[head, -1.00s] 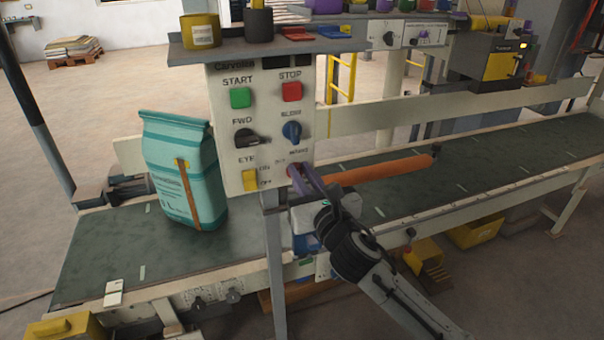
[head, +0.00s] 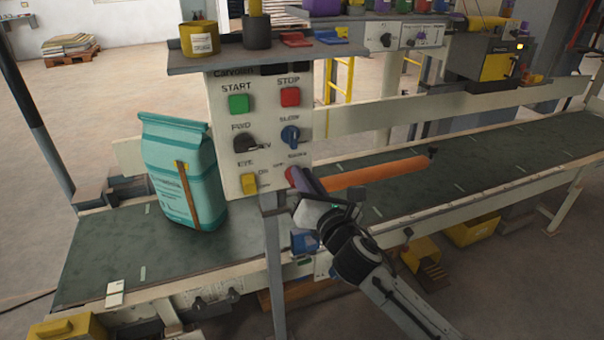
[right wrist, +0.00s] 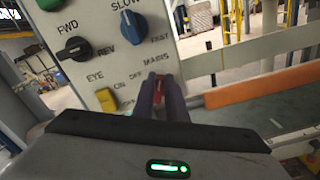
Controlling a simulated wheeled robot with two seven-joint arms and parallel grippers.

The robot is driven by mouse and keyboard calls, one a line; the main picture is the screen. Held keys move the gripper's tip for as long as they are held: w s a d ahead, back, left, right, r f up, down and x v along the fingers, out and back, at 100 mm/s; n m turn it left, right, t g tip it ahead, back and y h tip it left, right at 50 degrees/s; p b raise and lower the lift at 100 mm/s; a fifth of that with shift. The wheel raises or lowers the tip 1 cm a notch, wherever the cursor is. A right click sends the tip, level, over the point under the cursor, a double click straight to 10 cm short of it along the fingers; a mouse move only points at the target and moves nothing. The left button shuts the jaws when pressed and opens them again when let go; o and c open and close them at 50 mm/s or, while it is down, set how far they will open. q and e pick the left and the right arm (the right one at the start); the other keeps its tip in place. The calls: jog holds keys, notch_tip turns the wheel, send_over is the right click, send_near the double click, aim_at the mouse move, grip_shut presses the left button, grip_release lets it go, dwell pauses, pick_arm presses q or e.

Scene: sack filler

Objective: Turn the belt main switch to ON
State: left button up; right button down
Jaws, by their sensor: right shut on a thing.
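The grey control panel (head: 262,130) stands over the conveyor. Its red mains switch (head: 290,177) is at the lower right, largely hidden by my right gripper (head: 305,181). In the right wrist view the red knob (right wrist: 159,88) shows between the two purple fingers of my right gripper (right wrist: 161,92), which is shut on it. The MAINS label is above the knob and OFF is to its upper left. The knob's exact angle is hidden by the fingers. My left gripper is not in view.
Close by on the panel are the yellow EYE switch (head: 248,183), blue speed knob (head: 290,135), black FWD/REV knob (head: 244,142), green START (head: 239,103) and red STOP (head: 290,97). A teal sack (head: 180,170) stands on the belt (head: 110,250). An orange bar (head: 375,174) lies to the right.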

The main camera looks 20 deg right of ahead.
jog(key=m, duration=0.4)
jog(key=f+m, duration=0.1)
jog(key=m, duration=0.3)
jog(key=d+m+p, duration=0.1)
jog(key=m, duration=0.3)
jog(key=shift+d+f+m, duration=0.1)
jog(key=shift+f+m, duration=0.3)
dwell(0.3)
jog(key=c, duration=1.8)
grip_release()
jog(key=shift+s, duration=0.1)
jog(key=s, duration=1)
jog(key=shift+d, duration=0.2)
